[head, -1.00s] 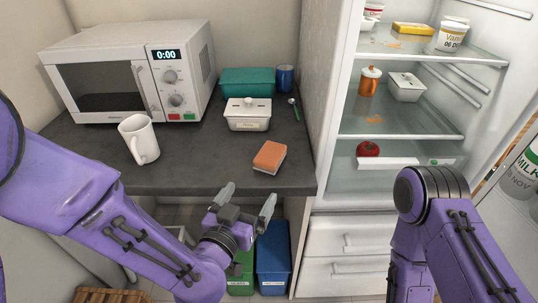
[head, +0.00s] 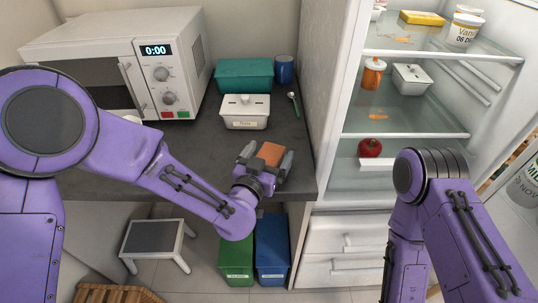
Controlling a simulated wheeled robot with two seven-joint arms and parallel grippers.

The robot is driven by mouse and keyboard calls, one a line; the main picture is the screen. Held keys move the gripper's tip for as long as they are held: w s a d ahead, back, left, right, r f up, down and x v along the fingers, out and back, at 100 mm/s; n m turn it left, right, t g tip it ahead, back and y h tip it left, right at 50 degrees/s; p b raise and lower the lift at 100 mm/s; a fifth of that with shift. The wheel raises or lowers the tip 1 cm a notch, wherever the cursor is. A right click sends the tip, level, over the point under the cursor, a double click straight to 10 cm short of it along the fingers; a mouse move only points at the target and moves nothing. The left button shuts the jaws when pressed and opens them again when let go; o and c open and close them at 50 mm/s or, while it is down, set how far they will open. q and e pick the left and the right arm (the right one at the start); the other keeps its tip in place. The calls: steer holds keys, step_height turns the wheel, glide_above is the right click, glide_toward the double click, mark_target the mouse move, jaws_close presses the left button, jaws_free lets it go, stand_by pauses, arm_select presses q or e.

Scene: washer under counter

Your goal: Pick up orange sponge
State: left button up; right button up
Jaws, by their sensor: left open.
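The orange sponge (head: 270,153) lies near the front edge of the dark counter in the head view, with its orange face up. My left gripper (head: 266,157) is over the counter at the sponge, its open fingers to the left and right of it. I cannot tell whether the fingers touch the sponge. The gripper's body hides the sponge's near part. My right arm (head: 445,210) comes in at the lower right, and its gripper is not in view.
A white lidded container (head: 245,119) and a green spoon (head: 293,104) lie behind the sponge. A teal box (head: 243,75), a blue cup (head: 284,69) and a microwave (head: 172,55) stand farther back. An open fridge (head: 400,131) is to the right. Bins (head: 272,250) and a stool (head: 153,237) are below.

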arm_select(q)
steer(key=c, duration=1)
steer(key=shift+r, duration=0.1)
arm_select(e)
steer(key=shift+r, duration=0.1)
